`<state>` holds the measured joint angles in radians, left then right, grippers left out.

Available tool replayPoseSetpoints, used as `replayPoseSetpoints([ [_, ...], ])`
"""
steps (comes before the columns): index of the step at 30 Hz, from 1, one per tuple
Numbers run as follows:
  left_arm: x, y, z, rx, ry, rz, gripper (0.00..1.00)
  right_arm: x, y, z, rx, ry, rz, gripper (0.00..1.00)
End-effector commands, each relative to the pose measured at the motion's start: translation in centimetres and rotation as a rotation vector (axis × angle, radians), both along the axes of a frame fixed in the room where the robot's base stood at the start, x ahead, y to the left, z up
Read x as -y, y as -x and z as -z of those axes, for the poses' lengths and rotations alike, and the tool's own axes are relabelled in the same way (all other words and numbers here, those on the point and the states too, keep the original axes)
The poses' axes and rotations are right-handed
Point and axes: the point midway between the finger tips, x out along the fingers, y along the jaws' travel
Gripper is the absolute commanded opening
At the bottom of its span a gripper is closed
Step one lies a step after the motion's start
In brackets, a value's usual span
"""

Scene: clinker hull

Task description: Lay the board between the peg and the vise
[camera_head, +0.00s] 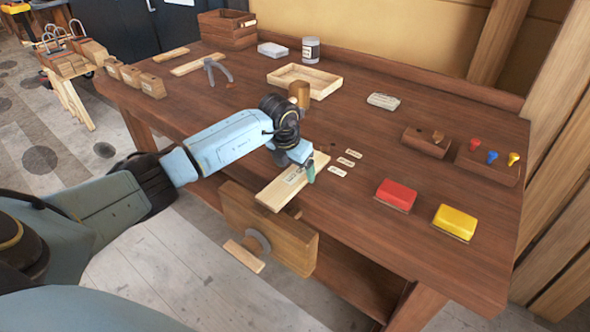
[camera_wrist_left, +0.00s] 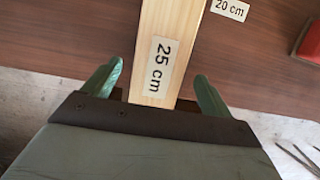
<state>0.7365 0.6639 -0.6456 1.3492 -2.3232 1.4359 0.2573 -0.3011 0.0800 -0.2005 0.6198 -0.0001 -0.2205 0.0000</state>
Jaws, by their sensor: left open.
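The board (camera_head: 276,194) is a pale plank with a "25 cm" label. It lies at the bench's front edge, its near end over the vise (camera_head: 270,228), a wooden jaw with a round grey hub on the bench front. In the left wrist view the board (camera_wrist_left: 180,40) runs between the fingers. My left gripper (camera_head: 303,170) is open around the board, with a gap on each side; the wrist view shows its green fingertips (camera_wrist_left: 155,88) apart. A round wooden post, probably the peg (camera_head: 299,91), stands behind my wrist, its lower part partly hidden. My right gripper is out of view.
Several small labels (camera_head: 346,162) lie right of the board. A red block (camera_head: 396,194) and a yellow block (camera_head: 455,221) sit farther right. A shallow wooden tray (camera_head: 320,80) is behind the post.

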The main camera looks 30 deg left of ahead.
Motion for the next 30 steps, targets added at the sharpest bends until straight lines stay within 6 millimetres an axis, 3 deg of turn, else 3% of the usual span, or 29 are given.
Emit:
replayPoseSetpoints([
  [6,-0.2,1.3,-4.9,0.004,-0.003,0.002,0.85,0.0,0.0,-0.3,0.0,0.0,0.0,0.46],
  [13,-0.2,2.3,-8.7,0.003,0.0,0.0,0.85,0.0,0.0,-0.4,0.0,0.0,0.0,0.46],
  [19,-0.2,2.8,-9.9,0.001,0.0,0.0,0.85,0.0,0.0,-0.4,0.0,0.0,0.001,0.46],
  [30,0.5,2.8,-9.7,0.006,0.023,0.015,0.85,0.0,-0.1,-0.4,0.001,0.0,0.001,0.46],
])
